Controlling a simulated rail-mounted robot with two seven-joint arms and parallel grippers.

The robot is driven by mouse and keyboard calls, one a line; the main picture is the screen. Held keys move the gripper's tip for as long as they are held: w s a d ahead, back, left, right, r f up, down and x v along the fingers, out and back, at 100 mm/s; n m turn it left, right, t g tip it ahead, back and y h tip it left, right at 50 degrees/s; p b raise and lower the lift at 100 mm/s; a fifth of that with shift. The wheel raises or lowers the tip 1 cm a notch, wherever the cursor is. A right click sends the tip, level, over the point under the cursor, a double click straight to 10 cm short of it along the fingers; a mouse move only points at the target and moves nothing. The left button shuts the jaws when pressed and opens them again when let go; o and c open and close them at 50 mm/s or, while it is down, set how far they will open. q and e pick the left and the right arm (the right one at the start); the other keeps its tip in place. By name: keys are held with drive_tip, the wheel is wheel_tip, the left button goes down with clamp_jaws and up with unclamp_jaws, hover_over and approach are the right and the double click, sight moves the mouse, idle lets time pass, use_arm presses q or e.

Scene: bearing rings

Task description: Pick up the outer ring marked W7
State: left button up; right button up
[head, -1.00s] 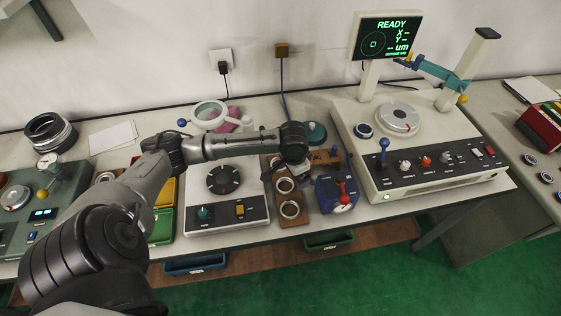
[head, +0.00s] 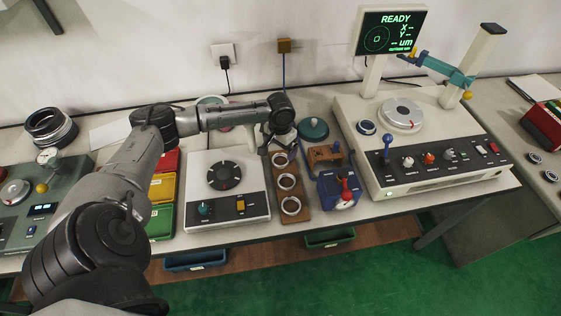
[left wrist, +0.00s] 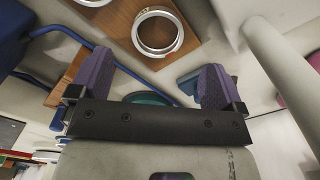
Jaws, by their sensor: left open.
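A narrow wooden board (head: 297,218) on the bench holds three pale metal rings in a row: a back ring (head: 280,167), a middle ring (head: 286,189) and a front ring (head: 291,213). No marking is readable, so I cannot tell which is W7. My left gripper (head: 282,150) is above the back end of the board and partly hides the back ring. In the left wrist view its two purple fingers (left wrist: 157,80) are spread apart with nothing between them. One ring (left wrist: 135,32) on wood shows beyond the fingertips there. My right gripper is not in view.
A grey device with a black dial (head: 223,178) stands left of the board. A blue box with a red lever (head: 338,192) and a wooden block (head: 325,157) stand close on its right. A large measuring machine (head: 425,155) is farther right.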

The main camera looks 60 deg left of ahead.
sight(281, 161)
use_arm(q)
drive_tip(key=shift+w+d+f+b, duration=0.15)
drive_tip(key=shift+f+b, duration=0.7)
drive_tip(key=shift+f, duration=1.9)
drive_tip(key=c, duration=1)
